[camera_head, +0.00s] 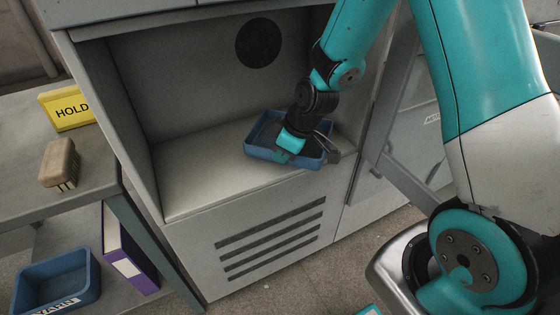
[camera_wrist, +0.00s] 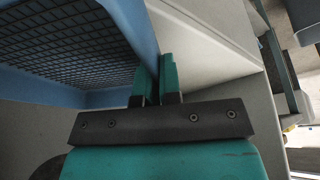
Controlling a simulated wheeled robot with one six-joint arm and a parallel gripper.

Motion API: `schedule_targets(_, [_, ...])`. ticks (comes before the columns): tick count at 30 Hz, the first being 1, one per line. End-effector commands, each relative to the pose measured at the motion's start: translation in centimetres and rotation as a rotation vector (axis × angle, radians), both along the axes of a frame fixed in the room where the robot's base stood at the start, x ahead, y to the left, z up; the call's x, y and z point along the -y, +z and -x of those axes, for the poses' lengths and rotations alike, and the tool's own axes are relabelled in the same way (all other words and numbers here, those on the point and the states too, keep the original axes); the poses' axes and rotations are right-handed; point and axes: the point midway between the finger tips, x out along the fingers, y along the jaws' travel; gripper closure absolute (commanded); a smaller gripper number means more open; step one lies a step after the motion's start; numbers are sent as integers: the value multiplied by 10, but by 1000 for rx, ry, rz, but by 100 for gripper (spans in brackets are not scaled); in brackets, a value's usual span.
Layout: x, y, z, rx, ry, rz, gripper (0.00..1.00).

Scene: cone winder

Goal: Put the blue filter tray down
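The blue filter tray (camera_head: 259,152) is in the right part of the open recess of the grey machine, at or just above the recess floor (camera_head: 205,180). I cannot tell whether its underside touches. My gripper (camera_head: 282,155) reaches down over its front wall. In the wrist view, the two teal fingers (camera_wrist: 157,82) stand on either side of the tray's blue wall (camera_wrist: 146,40), shut on it. The tray's dark mesh bottom (camera_wrist: 65,45) fills the upper left there. My arm hides part of the tray in the head view.
A bench at left holds a yellow HOLD sign (camera_head: 69,108) and a brown block-like brush (camera_head: 60,163). Below are a blue YARN bin (camera_head: 60,280) and a purple binder (camera_head: 128,255). The recess floor left of the tray is clear. A dark round opening (camera_head: 258,42) is in the back wall.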

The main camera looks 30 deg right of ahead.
Motion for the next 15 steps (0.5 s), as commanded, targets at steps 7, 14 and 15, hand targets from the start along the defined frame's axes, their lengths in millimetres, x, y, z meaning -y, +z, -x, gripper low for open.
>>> schedule_targets(7, [0,-23,0,1,0,0,100])
schedule_targets(14, [0,-26,0,0,0,0,100])
schedule_targets(15, [0,-27,0,0,0,0,100])
